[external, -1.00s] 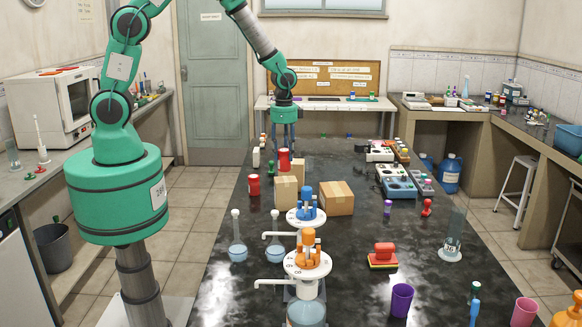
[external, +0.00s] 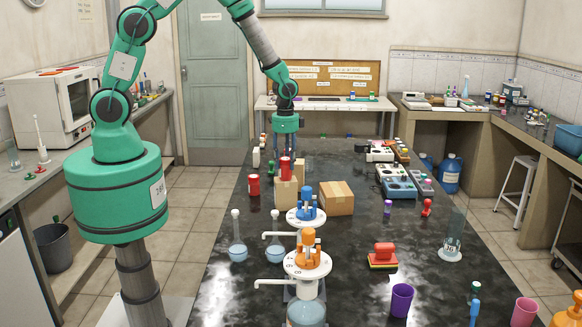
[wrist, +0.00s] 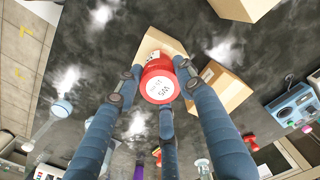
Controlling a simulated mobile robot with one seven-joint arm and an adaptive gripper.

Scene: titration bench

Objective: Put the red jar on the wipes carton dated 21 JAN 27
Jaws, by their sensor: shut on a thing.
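My gripper (external: 284,153) has its blue fingers closed around a red jar (external: 286,170) in the external view. In the wrist view the red jar (wrist: 158,86), with a white printed lid, sits between the three fingers. The jar is right above or at the top of a small tan carton (external: 286,192); I cannot tell whether it touches. A tan carton (wrist: 157,42) shows partly behind the jar in the wrist view. Two more tan cartons stand close by, a narrow one (external: 299,172) behind and a wider one (external: 337,198) to the right. No carton's date is readable.
A second red jar (external: 253,186) stands left of the cartons. Two flasks (external: 237,250) and dispenser bottles with orange (external: 307,262) and blue (external: 306,212) tops stand nearer the camera. Grey-blue instruments (external: 397,183) lie to the right.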

